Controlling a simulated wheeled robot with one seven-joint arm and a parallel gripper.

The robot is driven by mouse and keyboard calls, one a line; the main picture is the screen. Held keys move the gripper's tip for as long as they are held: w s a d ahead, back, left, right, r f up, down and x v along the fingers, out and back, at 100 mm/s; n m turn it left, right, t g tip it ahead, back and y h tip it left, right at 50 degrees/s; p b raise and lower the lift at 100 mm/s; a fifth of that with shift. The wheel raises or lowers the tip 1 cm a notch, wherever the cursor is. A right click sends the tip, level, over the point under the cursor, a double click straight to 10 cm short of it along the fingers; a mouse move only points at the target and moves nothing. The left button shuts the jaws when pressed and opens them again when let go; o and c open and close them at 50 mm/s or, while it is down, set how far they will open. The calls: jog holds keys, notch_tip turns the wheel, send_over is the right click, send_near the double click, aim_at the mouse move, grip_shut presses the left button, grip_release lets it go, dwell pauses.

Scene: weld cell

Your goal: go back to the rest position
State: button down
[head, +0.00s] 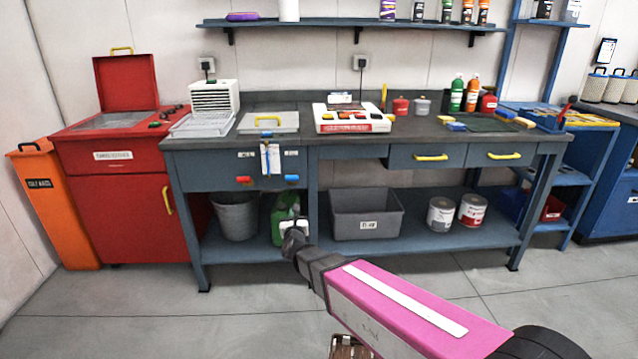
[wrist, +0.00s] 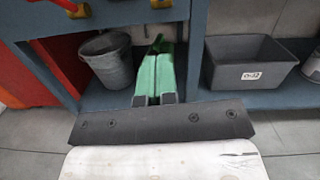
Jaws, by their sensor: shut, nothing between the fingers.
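My gripper (head: 293,226) shows in the head view in front of the workbench's lower shelf, at the end of my pink and white arm. Nothing is seen held in it. In the wrist view its fingers (wrist: 156,72) lie close together, beyond a black bar and a white plate. A green jug (head: 283,212) stands behind it on the lower shelf, partly hidden by the gripper. I cannot tell whether they touch; the gripper looks to be in front of the jug.
The workbench (head: 190,220) spans the middle. Its lower shelf holds a grey bucket (head: 237,216), a grey bin (head: 367,222) and two paint cans (head: 472,210). A red cabinet (head: 115,215) and an orange bin (head: 55,210) stand left.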

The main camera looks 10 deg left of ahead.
jog(key=d+f+n+g, duration=0.4)
jog(key=d+n+g, duration=0.1)
jog(key=d+n, duration=0.5)
jog(key=d+f+n+g, duration=0.4)
jog(key=d+n+g, duration=0.1)
jog(key=d+n, duration=0.55)
jog(key=s+d+f+n+g+h, duration=0.1)
jog(key=s+d+n+g+h, duration=0.1)
jog(key=s+d+n+g, duration=0.2)
jog(key=s+d+f+n+g+h, duration=0.1)
jog(key=s+d+n+g+h, duration=0.2)
jog(key=d, duration=1.5)
jog(key=s+n+g, duration=0.1)
jog(key=s+n, duration=0.3)
jog(key=s, duration=0.3)
jog(key=shift+s+d+f+g, duration=0.25)
jog(key=shift+d+f+g, duration=0.05)
jog(key=shift+f+g, duration=0.1)
jog(key=shift+n, duration=0.25)
